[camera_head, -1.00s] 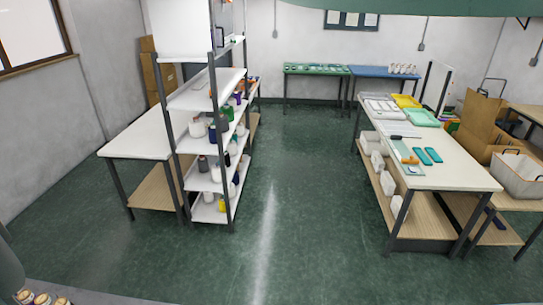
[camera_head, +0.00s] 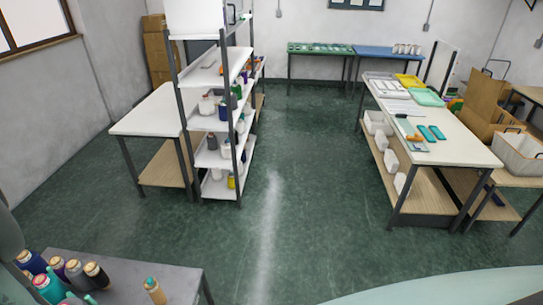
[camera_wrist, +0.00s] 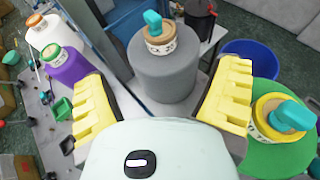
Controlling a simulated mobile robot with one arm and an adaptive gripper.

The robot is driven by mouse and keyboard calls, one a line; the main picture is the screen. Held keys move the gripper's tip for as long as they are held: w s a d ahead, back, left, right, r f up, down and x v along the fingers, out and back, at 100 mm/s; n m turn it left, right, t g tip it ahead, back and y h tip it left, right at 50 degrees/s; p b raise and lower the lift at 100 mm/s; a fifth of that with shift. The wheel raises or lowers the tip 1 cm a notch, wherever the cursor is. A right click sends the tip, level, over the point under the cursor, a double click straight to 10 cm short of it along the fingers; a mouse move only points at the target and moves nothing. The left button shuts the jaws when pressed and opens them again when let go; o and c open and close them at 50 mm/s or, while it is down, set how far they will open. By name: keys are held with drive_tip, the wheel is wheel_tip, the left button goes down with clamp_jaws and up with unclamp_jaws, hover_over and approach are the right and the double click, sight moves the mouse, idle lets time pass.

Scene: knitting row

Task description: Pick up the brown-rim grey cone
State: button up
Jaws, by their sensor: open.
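In the wrist view, a grey cone (camera_wrist: 166,72) stands upright with a tan-brown ring around its top, a pale label band and a teal knob. My gripper (camera_wrist: 165,85) is open, with one yellow finger to the left and one to the right of the near side of this cone. The fingers look apart from it, and nothing is held. A green cone (camera_wrist: 275,155) with a yellow ring is partly behind the right finger. A purple cone (camera_wrist: 66,70) and a white cone (camera_wrist: 45,33) stand at upper left. My gripper does not show in the head view.
In the head view, a grey table (camera_head: 165,282) with several cones is at the lower left. A white shelf rack (camera_head: 212,130) with cones stands beyond it. A white-topped workbench (camera_head: 455,150) is at right, with clear green floor between. A blue bin (camera_wrist: 250,50) shows in the wrist view.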

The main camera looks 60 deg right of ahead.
drive_tip(key=b+x, duration=0.4)
drive_tip(key=x, duration=0.2)
drive_tip(key=shift+f, duration=0.15)
drive_tip(key=b+x, duration=0.2)
drive_tip(key=b, duration=0.1)
drive_tip(key=b+x, duration=0.2)
drive_tip(key=shift+f+b, duration=0.4)
drive_tip(key=shift+f, duration=0.05)
drive_tip(key=shift+a+r+b, duration=0.1)
drive_tip(key=shift+a+b, duration=0.3)
drive_tip(key=shift+a, duration=0.05)
drive_tip(key=shift+c, duration=0.2)
drive_tip(key=c, duration=1.4)
